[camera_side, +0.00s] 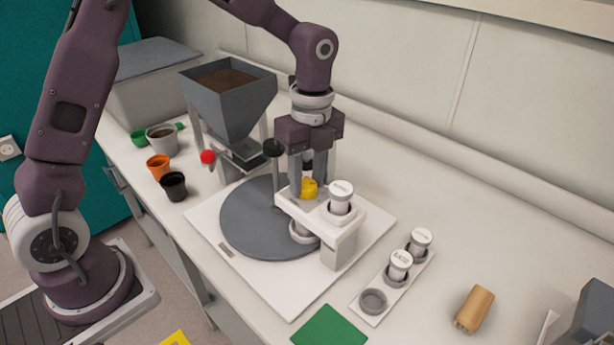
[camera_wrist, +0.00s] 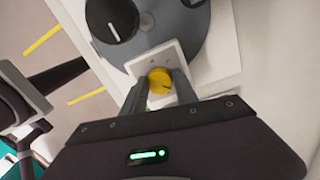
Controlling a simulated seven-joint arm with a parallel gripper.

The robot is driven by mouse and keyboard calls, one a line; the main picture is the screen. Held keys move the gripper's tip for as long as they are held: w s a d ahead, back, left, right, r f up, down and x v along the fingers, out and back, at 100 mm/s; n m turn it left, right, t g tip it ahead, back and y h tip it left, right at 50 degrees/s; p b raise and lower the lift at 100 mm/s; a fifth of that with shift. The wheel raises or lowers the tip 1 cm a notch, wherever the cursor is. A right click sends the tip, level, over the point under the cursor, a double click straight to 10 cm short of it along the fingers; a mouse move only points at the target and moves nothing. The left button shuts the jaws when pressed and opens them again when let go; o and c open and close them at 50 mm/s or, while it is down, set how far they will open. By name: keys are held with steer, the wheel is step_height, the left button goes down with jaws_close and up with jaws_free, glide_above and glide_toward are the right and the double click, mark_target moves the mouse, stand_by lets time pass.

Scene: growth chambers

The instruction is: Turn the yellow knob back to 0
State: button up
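The yellow knob (camera_side: 309,188) sits on the white bracket (camera_side: 345,237) that overhangs the grey turntable (camera_side: 245,222). In the wrist view the yellow knob (camera_wrist: 159,79) has a short dark mark pointing to the lower right; no scale or 0 is readable. My gripper (camera_side: 306,182) points down at the knob from above. In the wrist view my gripper (camera_wrist: 160,84) has one finger on each side of the knob. I cannot tell whether the fingers touch it.
A white-capped vial (camera_side: 340,198) stands on the bracket, close right of my gripper. A black round part (camera_side: 273,148) on a post is close left. A grey hopper (camera_side: 229,97) stands behind left. A rack (camera_side: 372,307) with two vials is at front right.

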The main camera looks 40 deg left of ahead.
jaws_close()
steer(key=shift+n, duration=0.3)
steer(key=n, duration=0.6)
steer(key=shift+s+n, duration=0.1)
steer(key=shift+n, duration=0.2)
steer(key=n, duration=0.6)
steer(key=shift+s+h, duration=0.1)
steer(key=shift+h, duration=0.2)
steer(key=n, duration=0.7)
steer(key=shift+d+n+t, duration=0.1)
steer(key=shift+n+t, duration=0.2)
steer(key=n, duration=0.5)
steer(key=shift+n, duration=0.7)
